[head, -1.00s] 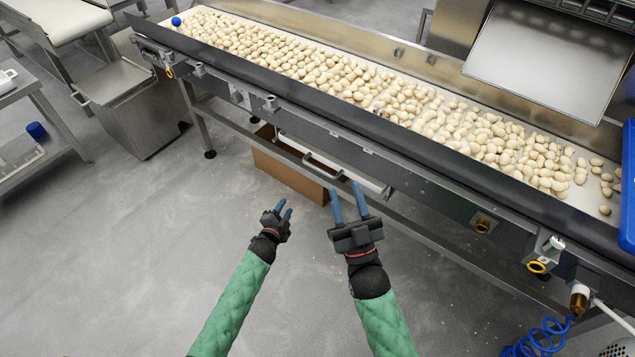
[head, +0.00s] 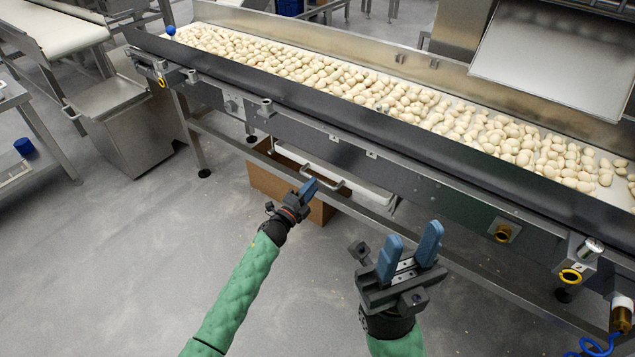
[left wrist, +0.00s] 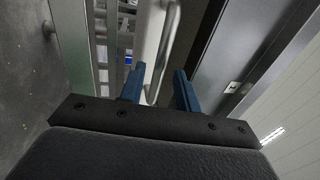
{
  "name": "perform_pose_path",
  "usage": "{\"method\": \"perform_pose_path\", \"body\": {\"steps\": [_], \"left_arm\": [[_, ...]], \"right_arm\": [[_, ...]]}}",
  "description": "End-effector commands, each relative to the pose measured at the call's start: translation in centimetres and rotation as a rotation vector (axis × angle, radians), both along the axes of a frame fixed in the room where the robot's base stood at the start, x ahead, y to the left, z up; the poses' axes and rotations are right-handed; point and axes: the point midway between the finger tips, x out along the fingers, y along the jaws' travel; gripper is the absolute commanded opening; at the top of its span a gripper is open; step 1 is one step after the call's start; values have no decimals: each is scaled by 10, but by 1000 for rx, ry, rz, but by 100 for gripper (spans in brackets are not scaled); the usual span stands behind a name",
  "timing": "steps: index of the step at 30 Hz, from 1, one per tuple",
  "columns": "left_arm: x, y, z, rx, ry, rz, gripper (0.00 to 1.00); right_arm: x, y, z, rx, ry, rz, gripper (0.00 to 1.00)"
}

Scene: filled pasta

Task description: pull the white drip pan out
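The white drip pan (head: 360,190) sits under the conveyor, with a metal bar handle (head: 331,178) on its near side. My left gripper (head: 309,186) is at the left end of that handle. In the left wrist view the left gripper (left wrist: 158,78) is open, and the handle (left wrist: 167,50) stands between and just ahead of its two blue fingers; I see no closing on it. The white pan edge (left wrist: 148,40) is beside the handle. My right gripper (head: 410,250) is open and empty in front of the conveyor, right of the pan.
The conveyor (head: 300,112) carries many pale pasta pieces (head: 400,97) above the pan. A brown box (head: 275,182) stands on the floor under the conveyor, behind the left gripper. A lower frame rail runs near the pan. The grey floor (head: 130,250) in front is clear.

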Motion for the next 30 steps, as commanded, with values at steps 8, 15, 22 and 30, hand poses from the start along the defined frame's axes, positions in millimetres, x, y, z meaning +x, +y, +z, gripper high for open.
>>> {"method": "perform_pose_path", "body": {"steps": [8,15,22,30], "left_arm": [[26,-19,5,-1,2,1,32],[32,-23,7,-1,2,2,32],[32,-23,7,-1,2,2,19],[32,-22,7,-1,2,2,0]], "right_arm": [[1,1,-3,6,-1,9,36],[1,1,-3,6,-2,11,36],[1,1,-2,5,-2,11,36],[1,1,-3,4,0,11,36]]}}
